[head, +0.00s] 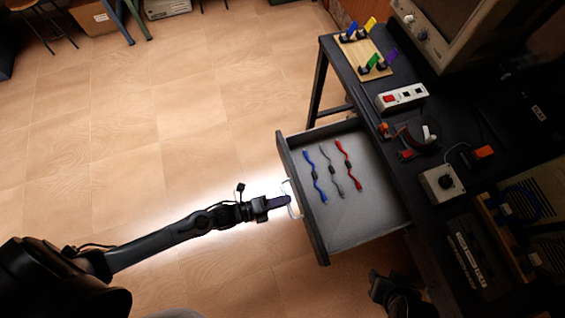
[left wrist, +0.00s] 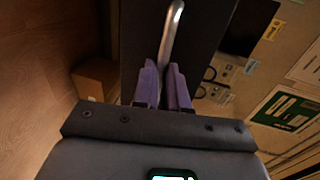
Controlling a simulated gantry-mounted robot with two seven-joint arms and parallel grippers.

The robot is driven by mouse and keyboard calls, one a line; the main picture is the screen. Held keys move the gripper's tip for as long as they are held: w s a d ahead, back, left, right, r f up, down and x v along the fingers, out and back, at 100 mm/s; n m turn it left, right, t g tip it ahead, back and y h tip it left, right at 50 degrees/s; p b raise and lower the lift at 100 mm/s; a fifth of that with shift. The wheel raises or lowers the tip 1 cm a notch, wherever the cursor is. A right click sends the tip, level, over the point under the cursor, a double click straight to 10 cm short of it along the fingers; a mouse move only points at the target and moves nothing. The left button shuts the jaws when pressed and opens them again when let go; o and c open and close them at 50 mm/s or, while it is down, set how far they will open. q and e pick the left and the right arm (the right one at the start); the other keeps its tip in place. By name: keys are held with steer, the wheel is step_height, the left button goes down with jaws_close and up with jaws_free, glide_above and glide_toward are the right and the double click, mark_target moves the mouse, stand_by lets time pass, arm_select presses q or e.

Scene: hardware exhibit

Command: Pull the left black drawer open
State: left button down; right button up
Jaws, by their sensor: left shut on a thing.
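The black drawer (head: 316,235) is pulled well out from the dark workbench, and its light grey inside shows in the head view. Its pale metal bar handle (head: 293,210) is on the front panel; it also shows in the left wrist view (left wrist: 173,32). My left gripper (head: 286,200) is shut on the handle, its purple fingers (left wrist: 163,70) on either side of the bar. Blue, grey and red cables (head: 331,171) lie in the drawer. A dark shape (head: 396,293) at the bottom edge may be my right gripper; its fingers cannot be made out.
The tiled floor (head: 170,130) left of the drawer is clear. A cardboard box (head: 95,17) stands far back.

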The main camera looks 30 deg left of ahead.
arm_select(q)
steer(key=c, duration=1.2)
jaws_free()
steer(key=shift+o, duration=0.2)
steer(key=shift+a, duration=0.1)
steer(key=p+v, duration=0.1)
steer(key=v, duration=0.9)
steer(key=shift+s+a, duration=0.2)
steer(key=shift+s, duration=0.05)
